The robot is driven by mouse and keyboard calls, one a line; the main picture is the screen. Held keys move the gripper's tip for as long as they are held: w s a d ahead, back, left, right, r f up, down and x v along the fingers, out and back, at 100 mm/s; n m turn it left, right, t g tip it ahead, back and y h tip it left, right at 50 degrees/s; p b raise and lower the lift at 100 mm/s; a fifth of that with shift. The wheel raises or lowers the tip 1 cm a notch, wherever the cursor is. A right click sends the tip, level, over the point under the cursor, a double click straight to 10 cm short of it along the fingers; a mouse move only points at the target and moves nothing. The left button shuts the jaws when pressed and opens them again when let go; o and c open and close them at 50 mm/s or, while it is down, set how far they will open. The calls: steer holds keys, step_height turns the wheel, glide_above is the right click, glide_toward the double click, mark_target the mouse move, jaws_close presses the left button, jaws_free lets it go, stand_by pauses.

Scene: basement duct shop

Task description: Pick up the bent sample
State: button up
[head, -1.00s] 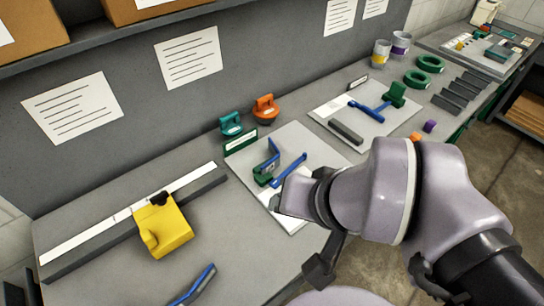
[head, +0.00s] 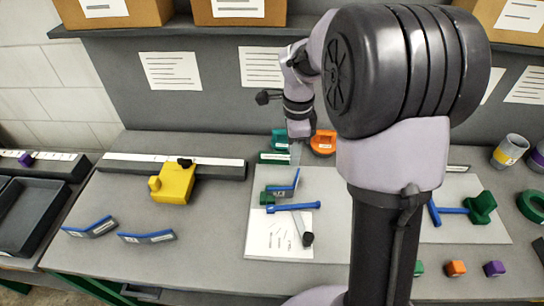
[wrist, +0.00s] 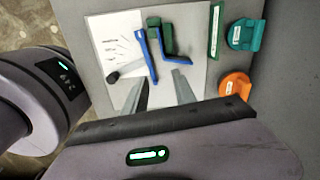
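A blue bent strip (head: 285,190) stands by a green block (head: 267,197) on the middle board. It also shows in the wrist view (wrist: 164,38) against the green block (wrist: 154,22). I cannot tell which one the task means. A straight blue bar (head: 293,207) lies in front of the green block. My gripper (head: 295,153) points down above the back of the board.
A black-ended tool (head: 303,230) lies on the printed sheet (head: 268,240). Teal (head: 280,140) and orange (head: 323,143) handled objects stand behind the board. A yellow block (head: 173,184) sits at the long rule (head: 220,170).

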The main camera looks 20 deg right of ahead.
steer(key=b, duration=0.5)
glide_above(286, 188)
step_height(286, 188, down, 12)
step_height(286, 188, down, 6)
steer(key=shift+w+r+b, duration=0.1)
steer(key=shift+w+b, duration=0.05)
steer(key=shift+b, duration=0.95)
steer(key=shift+r, duration=0.1)
jaws_close()
